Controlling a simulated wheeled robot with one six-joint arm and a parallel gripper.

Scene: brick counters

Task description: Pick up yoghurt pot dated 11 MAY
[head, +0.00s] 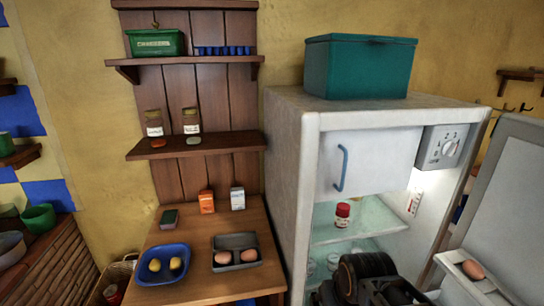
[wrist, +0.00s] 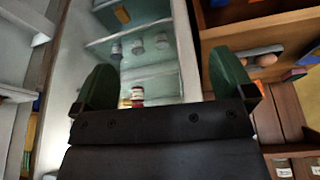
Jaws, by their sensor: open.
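Several small pale pots stand inside the open fridge; they look like yoghurt pots, but no date is readable. In the head view one pale pot (head: 334,262) shows on the lower level, beneath a glass shelf. In the wrist view a row of three shows: a left pot (wrist: 117,50), a middle pot (wrist: 138,47) and a right pot (wrist: 162,41). My gripper (wrist: 165,80) is open and empty, its green fingers wide apart, with the fridge interior beyond them. In the head view my dark arm is low in front of the fridge and hides part of the lower interior.
A red-lidded jar (head: 342,215) stands on the glass shelf (head: 365,222). The fridge door (head: 510,190) is open at the right, with an egg (head: 473,269) in its rack. A wooden counter (head: 200,222) with a blue bowl (head: 163,250) lies left of the fridge.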

